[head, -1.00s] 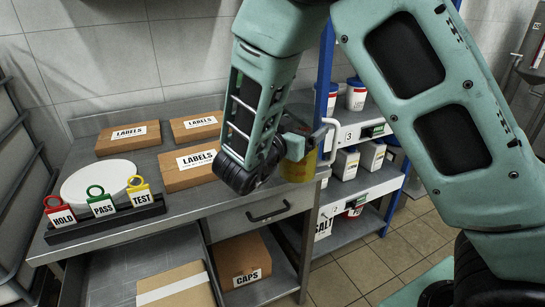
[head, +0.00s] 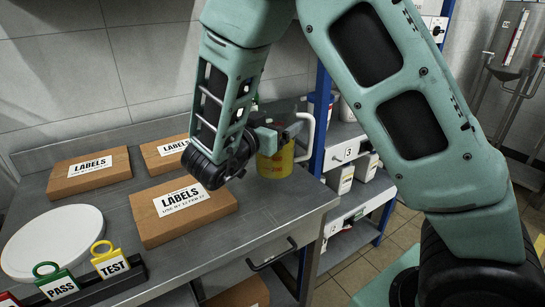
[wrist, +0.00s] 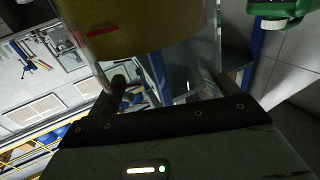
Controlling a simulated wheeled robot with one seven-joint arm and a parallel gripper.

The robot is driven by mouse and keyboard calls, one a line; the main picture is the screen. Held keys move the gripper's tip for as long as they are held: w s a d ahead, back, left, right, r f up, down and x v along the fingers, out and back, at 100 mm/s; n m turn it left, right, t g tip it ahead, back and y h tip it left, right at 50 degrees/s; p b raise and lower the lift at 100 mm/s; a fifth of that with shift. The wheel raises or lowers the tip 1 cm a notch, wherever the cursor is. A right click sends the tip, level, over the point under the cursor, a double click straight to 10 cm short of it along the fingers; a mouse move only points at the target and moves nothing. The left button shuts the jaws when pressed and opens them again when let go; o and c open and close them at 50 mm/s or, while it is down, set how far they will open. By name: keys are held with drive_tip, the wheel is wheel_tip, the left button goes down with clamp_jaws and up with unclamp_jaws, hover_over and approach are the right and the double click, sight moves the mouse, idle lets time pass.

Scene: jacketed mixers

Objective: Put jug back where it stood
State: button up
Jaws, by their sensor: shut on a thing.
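The jug (head: 277,162) is clear with yellow contents or a yellow band and a pale handle on its right side. In the head view it is at the right end of the steel bench (head: 240,215), partly hidden by my gripper (head: 262,140). My gripper is shut on the jug; its fingers are mostly hidden behind my wrist. In the wrist view the jug (wrist: 140,25) fills the top, close above the gripper. I cannot tell whether its base touches the bench.
Cardboard boxes marked LABELS (head: 180,212) lie left of my gripper. A white round plate (head: 50,243) and a rack of HOLD, PASS and TEST tags (head: 110,262) stand at front left. A blue-framed shelf (head: 318,125) stands just right of the jug. Bare bench lies in front of it.

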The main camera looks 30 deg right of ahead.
drive_tip(key=shift+f, duration=3.15)
drive_tip(key=o, duration=1.9)
drive_tip(key=shift+f, duration=0.1)
